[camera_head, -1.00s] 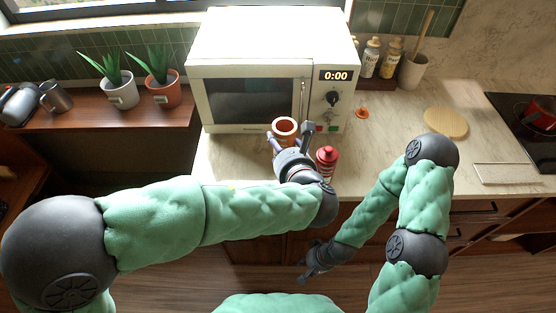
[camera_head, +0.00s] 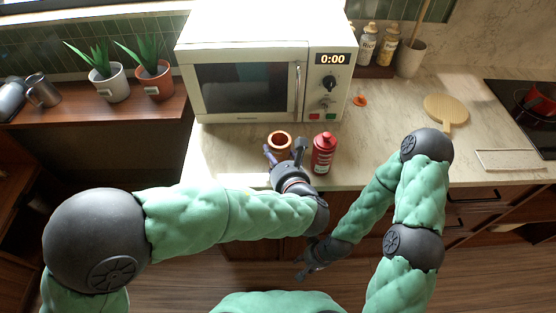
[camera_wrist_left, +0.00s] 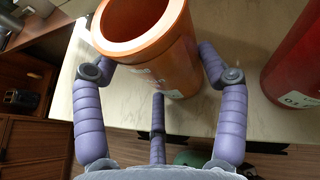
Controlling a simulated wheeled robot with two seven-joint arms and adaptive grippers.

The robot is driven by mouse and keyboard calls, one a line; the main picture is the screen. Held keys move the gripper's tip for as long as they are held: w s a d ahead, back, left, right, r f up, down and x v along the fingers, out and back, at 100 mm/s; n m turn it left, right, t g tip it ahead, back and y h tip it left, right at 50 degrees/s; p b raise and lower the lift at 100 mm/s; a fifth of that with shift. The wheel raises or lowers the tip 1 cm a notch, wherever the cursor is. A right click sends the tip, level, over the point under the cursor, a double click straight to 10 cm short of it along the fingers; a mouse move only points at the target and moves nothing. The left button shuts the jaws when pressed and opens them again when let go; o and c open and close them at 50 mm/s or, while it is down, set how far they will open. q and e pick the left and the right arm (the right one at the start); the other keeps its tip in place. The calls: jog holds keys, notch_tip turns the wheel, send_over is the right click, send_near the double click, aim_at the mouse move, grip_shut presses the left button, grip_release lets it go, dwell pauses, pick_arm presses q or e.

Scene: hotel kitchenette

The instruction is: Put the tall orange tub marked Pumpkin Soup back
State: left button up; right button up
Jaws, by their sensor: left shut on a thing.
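The orange tub (camera_head: 279,144) has a round open mouth and stands upright in front of the microwave, over the front of the counter. My left gripper (camera_head: 284,156) is shut on it, with its purple fingers on both sides. The left wrist view shows the tub close up (camera_wrist_left: 165,60), its pale rim at the top and small, unreadable print on its side. I cannot tell whether its base touches the counter. My right gripper (camera_head: 308,270) hangs low in front of the cabinets, away from the tub; its jaw state is unclear.
A red bottle (camera_head: 324,153) stands close to the right of the tub. A closed white microwave (camera_head: 250,85) is behind. Potted plants (camera_head: 112,86) stand on the left shelf. A round board (camera_head: 446,109) lies to the right, with bare counter before it.

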pick_arm(q)
jog(key=shift+f, duration=0.15)
jog(key=o, duration=1.4)
jog(key=shift+s+d+r, duration=0.1)
jog(key=shift+s+r, duration=0.1)
jog(key=shift+r, duration=0.15)
jog(key=shift+p+v, duration=1.95)
jog(key=shift+v, duration=3.75)
